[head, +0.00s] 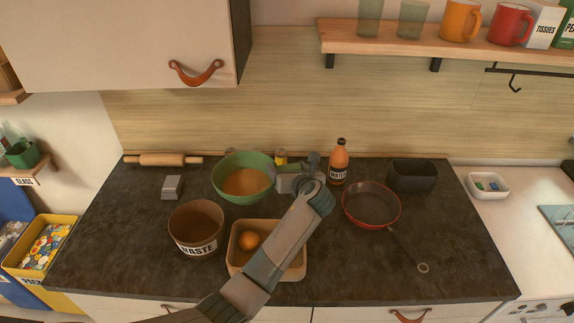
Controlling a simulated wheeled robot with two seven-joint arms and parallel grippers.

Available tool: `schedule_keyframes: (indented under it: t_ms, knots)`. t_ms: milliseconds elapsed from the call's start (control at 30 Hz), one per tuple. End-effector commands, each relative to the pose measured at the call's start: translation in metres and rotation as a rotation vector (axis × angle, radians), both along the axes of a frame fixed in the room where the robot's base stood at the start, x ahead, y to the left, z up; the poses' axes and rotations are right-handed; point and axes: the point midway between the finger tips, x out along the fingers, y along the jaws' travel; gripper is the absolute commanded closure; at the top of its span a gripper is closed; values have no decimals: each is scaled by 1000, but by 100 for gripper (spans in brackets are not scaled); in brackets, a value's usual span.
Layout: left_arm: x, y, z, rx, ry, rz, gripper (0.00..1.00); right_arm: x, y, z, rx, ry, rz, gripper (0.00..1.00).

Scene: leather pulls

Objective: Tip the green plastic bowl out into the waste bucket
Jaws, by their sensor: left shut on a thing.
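The green plastic bowl (223,189) is at the back of the dark counter, left of centre, with orange-brown contents showing inside. My left gripper (277,178) is shut on the bowl's right side, and its fingertips are partly hidden at the rim. The bowl looks close to upright; I cannot tell whether it is clear of the counter. The brown waste bucket (196,236), labelled WASTE, stands in front of the bowl and to its left. The bucket's opening faces up and its inside looks dark. My right gripper is not in view.
A tan tray (239,262) with an orange (249,240) lies right of the bucket, partly behind my left arm. A red pan (371,205), an orange bottle (339,163) and a dark container (413,176) stand to the right. A small grey box (172,187) and rolling pin (163,160) are at left.

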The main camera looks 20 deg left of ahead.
Motion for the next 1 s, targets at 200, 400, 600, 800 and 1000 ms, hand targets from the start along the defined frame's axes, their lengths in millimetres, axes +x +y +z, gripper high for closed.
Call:
schedule_keyframes:
  t_ms: [200,400,600,800,1000]
  knots:
    - [-1,1,4,-5,-9,-1,88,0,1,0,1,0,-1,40]
    - [-4,3,12,-27,-41,-1,88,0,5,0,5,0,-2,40]
    - [-11,8,27,-64,-96,0,88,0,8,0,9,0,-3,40]
    - [-18,13,45,-109,-161,-1,88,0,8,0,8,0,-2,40]
    - [-26,18,62,-152,-224,-1,88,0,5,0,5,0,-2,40]
